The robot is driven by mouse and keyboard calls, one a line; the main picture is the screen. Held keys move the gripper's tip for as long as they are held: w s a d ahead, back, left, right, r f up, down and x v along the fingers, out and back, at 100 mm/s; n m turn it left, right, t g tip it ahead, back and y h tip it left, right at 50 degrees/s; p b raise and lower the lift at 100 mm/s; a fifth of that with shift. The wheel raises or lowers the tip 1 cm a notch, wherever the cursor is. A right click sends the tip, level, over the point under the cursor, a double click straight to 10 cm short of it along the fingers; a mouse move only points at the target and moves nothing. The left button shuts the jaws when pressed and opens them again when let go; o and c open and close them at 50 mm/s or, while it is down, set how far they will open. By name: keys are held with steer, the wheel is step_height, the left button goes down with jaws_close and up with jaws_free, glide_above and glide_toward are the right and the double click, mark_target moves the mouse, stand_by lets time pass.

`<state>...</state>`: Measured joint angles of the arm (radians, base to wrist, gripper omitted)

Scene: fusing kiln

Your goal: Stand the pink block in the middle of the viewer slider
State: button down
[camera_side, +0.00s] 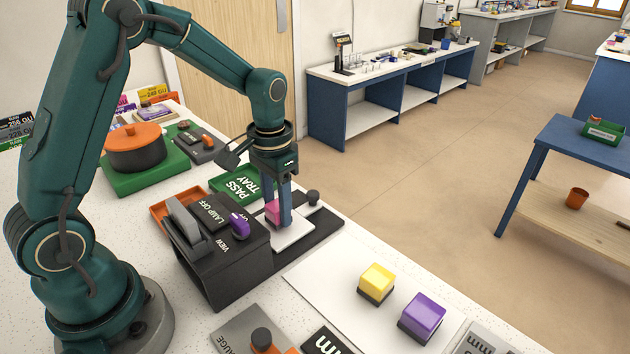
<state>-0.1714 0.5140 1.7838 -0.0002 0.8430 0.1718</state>
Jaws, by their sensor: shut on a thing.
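My gripper (279,218) points straight down and is shut on the pink block (271,211). One blue finger covers the block's right part. The viewer (228,262) is a dark box with a lamp switch and a purple knob. The gripper and the block are over the slider plate. I cannot tell whether the block's underside touches the plate.
Yellow (376,279) and purple (423,313) blocks on dark bases stand on a white sheet (331,279) at the front right. A green pass tray (231,186) lies behind the viewer. An orange tray (163,211) and an orange-lidded pot (135,147) are to the left.

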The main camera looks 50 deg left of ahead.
steer(key=shift+f, duration=0.25)
stand_by(0.8)
steer(key=shift+c, duration=1.8)
jaws_free()
steer(key=shift+r, duration=3.5)
